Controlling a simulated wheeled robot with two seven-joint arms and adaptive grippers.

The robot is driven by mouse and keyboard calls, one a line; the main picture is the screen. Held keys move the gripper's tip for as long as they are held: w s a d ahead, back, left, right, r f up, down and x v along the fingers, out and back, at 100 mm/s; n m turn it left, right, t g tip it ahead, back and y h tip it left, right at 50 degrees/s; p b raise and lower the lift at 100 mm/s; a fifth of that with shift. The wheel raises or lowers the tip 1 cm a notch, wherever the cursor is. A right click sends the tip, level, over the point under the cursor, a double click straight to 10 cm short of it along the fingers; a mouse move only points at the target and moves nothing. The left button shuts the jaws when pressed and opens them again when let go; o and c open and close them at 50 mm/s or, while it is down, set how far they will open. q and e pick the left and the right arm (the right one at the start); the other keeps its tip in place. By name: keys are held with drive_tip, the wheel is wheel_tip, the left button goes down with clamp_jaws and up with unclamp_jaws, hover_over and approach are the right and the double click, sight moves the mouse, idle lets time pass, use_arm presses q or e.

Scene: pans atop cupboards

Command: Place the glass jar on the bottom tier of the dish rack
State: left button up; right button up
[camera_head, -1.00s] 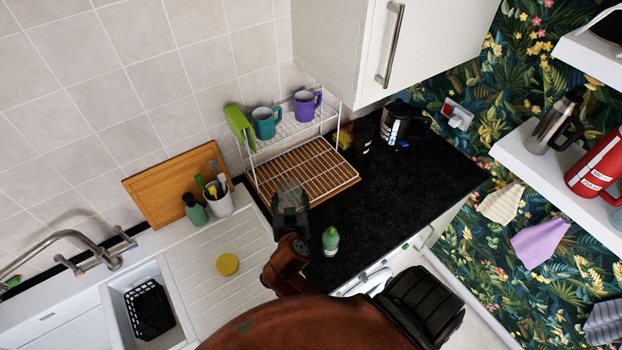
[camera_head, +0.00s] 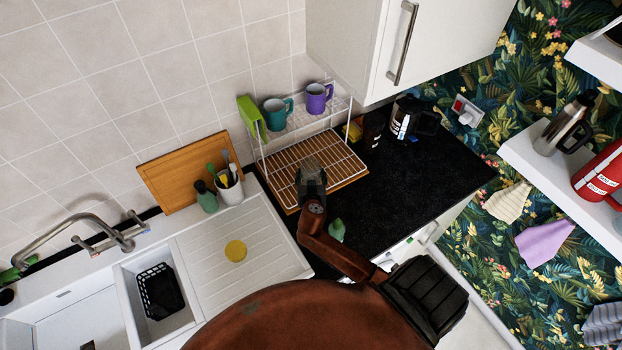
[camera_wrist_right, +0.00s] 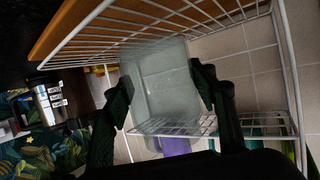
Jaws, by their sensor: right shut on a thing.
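The glass jar (camera_wrist_right: 165,85) is clear and boxy. In the wrist view it sits between the two dark fingers of my right gripper (camera_wrist_right: 160,78), which is shut on it. In the head view the jar (camera_head: 309,162) is over the front part of the bottom tier of the white wire dish rack (camera_head: 338,163), with my right gripper (camera_head: 311,178) just in front. I cannot tell whether the jar touches the tier. The upper tier holds a teal mug (camera_head: 276,114), a purple mug (camera_head: 317,98) and a green item (camera_head: 250,118). My left gripper is not in view.
A coffee pot (camera_head: 411,118) and dark jars (camera_head: 373,130) stand right of the rack. A green bottle (camera_head: 337,230) stands beside my right arm. A utensil cup (camera_head: 229,187) is left of the rack. The upper tier overhangs the back; the black counter (camera_head: 430,180) is mostly free.

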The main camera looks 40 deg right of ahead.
wheel_tip(320, 180, down, 3)
drive_tip(key=shift+r+p, duration=0.1)
drive_tip(key=shift+p, duration=0.35)
drive_tip(key=shift+f+b, duration=0.3)
drive_tip(key=shift+b, duration=0.05)
drive_tip(key=o, duration=1.7)
